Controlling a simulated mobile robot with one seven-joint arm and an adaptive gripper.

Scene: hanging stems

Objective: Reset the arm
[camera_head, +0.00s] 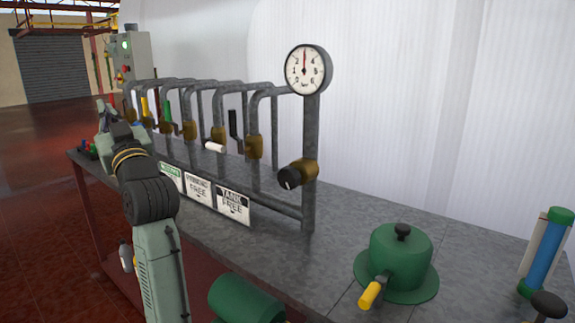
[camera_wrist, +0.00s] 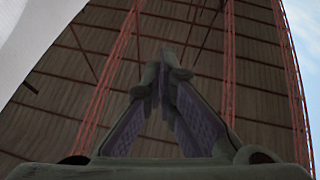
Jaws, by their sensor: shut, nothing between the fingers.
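My gripper (camera_wrist: 163,75) shows in the wrist view with its two fingers meeting at the tips, shut and empty. The wrist view looks up past the fingers to a ribbed roof. In the head view my arm reaches away at the left, over the front of the bench, with its far end close to the far end of the pipe rack. The fingers are too small and hidden there to make out.
A grey bench (camera_head: 340,270) carries a row of grey pipes with valve levers, a round gauge (camera_head: 305,69) and signs (camera_head: 233,206). A green domed valve (camera_head: 401,255) with a yellow-tipped handle and a blue-and-green cylinder (camera_head: 546,253) stand at the right. Red girders (camera_wrist: 107,75) cross the roof.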

